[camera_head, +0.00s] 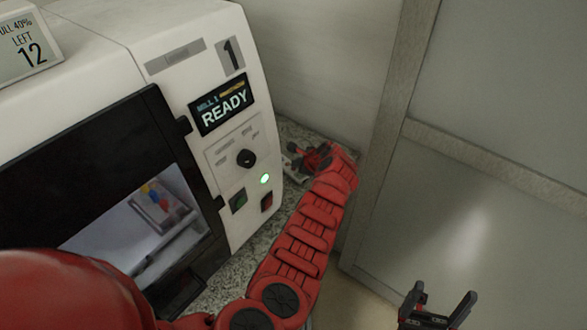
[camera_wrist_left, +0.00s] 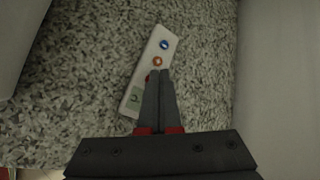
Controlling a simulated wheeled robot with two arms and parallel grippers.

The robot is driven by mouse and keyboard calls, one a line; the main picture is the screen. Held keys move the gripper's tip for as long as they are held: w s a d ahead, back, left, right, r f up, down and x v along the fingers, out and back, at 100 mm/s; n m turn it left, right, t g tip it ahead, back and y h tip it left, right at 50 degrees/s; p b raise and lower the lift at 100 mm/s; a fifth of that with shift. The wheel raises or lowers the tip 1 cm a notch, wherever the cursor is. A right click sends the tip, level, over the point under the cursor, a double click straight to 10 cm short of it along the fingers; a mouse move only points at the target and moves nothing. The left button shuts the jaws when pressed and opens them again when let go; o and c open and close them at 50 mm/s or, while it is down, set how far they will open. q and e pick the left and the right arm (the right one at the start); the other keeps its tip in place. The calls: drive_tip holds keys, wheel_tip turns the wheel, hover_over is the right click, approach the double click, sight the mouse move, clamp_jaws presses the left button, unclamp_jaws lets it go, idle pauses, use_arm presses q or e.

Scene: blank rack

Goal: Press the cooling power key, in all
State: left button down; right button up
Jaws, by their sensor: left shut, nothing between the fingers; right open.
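A narrow white key panel (camera_wrist_left: 150,72) lies at a slant on the speckled counter in the left wrist view. It has a blue round key (camera_wrist_left: 164,44), an orange round key (camera_wrist_left: 157,62), a red spot partly hidden by the fingers and a green label (camera_wrist_left: 134,97). My left gripper (camera_wrist_left: 161,72) is shut and empty over the panel, its tips just below the orange key in the picture. I cannot tell whether they touch. In the head view the left gripper (camera_head: 300,155) is beside the white machine. My right gripper (camera_head: 442,304) is open and empty at the bottom right.
The white machine (camera_head: 140,62) has a "READY" screen (camera_head: 222,104), a black knob (camera_head: 246,158), a lit green lamp (camera_head: 265,179), a green button (camera_head: 238,201) and a red switch (camera_head: 267,201). A pale wall (camera_head: 325,70) stands close behind my left gripper.

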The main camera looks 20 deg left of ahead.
sight(296, 171)
use_arm(q)
drive_tip(key=shift+f, duration=0.3)
idle(0.5)
drive_tip(key=shift+r+p, duration=0.7)
drive_tip(key=shift+r, duration=0.05)
wheel_tip(296, 171, up, 5)
drive_tip(key=p, duration=0.5)
drive_tip(key=shift+r, duration=0.1)
idle(0.5)
